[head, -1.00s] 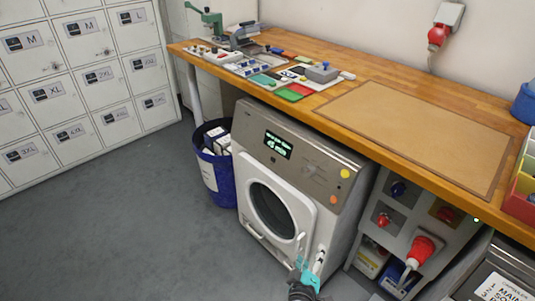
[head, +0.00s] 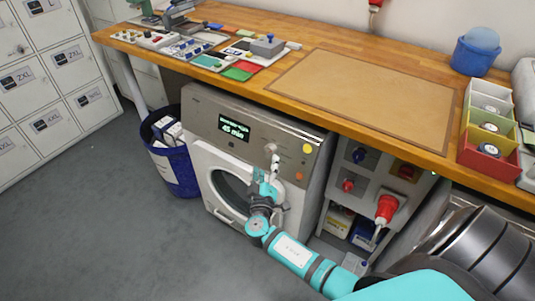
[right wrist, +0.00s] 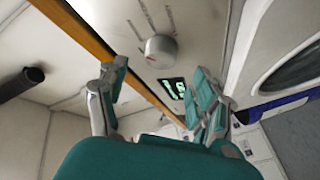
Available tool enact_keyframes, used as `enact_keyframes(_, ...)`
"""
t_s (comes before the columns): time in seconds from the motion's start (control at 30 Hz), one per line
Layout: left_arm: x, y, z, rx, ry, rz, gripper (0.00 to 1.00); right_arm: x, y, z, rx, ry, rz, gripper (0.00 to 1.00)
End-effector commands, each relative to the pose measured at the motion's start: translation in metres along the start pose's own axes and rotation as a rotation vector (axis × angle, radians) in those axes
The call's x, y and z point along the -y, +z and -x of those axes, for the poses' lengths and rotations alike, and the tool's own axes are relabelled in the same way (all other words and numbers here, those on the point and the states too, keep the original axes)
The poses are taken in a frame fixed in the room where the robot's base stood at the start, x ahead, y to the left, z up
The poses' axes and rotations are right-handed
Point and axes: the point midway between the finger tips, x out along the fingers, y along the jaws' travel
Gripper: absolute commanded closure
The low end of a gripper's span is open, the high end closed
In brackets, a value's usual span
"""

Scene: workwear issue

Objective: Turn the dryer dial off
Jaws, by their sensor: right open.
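The dryer (head: 207,105) stands under the bench, with a lit display (head: 233,127) reading 45 min and a round door. Its dial (head: 271,148) is a pale knob on the panel, right of the display. In the right wrist view the dial (right wrist: 161,50) is a grey round knob with printed marks around it. My right gripper (head: 268,182) is in front of the dryer, just below the dial. In the wrist view its two fingers (right wrist: 158,75) are spread and empty, with the dial beyond them, apart from it. My left gripper is out of view.
The wooden bench (head: 290,75) overhangs the dryer. A blue bin (head: 175,168) stands left of it. A socket panel with a red plug (head: 387,208) is to the right. Yellow and orange buttons (head: 303,162) sit beside the dial.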

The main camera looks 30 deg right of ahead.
Motion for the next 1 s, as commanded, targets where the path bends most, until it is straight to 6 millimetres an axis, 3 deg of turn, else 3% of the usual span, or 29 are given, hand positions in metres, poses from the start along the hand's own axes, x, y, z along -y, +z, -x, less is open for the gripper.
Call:
enact_keyframes(0.1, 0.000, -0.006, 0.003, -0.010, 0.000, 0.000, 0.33, -0.001, -0.001, -0.025, -0.001, 0.002, 0.002, 0.34)
enact_keyframes(0.3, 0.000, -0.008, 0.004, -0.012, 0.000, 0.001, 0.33, 0.000, -0.001, -0.049, -0.001, 0.001, 0.002, 0.34)
enact_keyframes(0.7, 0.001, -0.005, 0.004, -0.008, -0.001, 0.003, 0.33, 0.000, 0.000, -0.056, -0.001, -0.001, 0.001, 0.34)
enact_keyframes(1.0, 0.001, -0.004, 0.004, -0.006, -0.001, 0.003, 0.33, 0.001, 0.000, -0.055, -0.001, -0.001, 0.001, 0.73)
